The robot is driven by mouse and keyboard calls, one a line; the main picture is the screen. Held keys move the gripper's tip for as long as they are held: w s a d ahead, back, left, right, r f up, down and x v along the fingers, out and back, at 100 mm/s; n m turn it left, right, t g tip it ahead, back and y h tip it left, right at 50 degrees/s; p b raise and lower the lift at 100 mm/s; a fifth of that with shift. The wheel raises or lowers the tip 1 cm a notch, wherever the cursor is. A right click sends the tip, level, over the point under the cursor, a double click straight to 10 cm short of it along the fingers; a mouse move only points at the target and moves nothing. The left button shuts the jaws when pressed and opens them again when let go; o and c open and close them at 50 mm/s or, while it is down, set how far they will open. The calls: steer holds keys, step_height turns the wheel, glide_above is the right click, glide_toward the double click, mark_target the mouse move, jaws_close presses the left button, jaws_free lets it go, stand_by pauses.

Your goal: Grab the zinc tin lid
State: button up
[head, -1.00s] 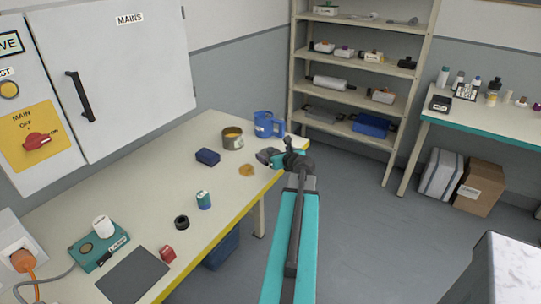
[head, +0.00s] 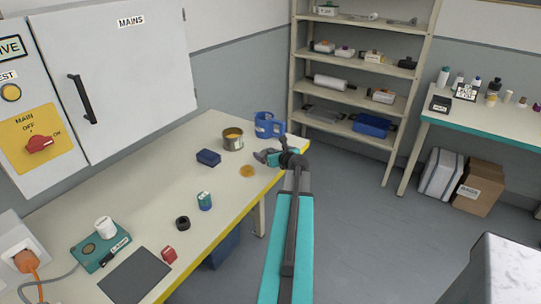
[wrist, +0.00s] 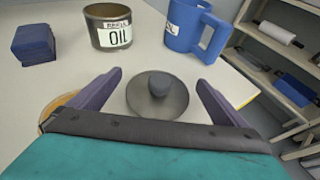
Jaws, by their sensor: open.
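The zinc tin lid (wrist: 157,108) is a round grey disc with a dark knob on top. It lies flat on the bench in the wrist view, near the bench's edge. My gripper (wrist: 160,82) is open, with one purple-grey finger to each side of the lid and its knob. I see a gap between each finger and the knob; the fingers' height above the bench is hard to tell. In the head view my gripper (head: 266,156) is over the bench's right end, and I cannot make out the lid apart from it.
An open OIL tin (wrist: 109,27) and a blue mug (wrist: 186,27) stand just beyond the lid. A blue box (wrist: 34,45) is at the left. An amber disc (head: 247,171) lies close to my gripper. The front bench (head: 150,180) is clear between scattered items.

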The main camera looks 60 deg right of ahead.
steer(key=shift+w+d+f, duration=0.25)
steer(key=shift+w+d, duration=0.05)
steer(key=shift+w, duration=0.15)
stand_by(0.3)
steer(key=c, duration=1.1)
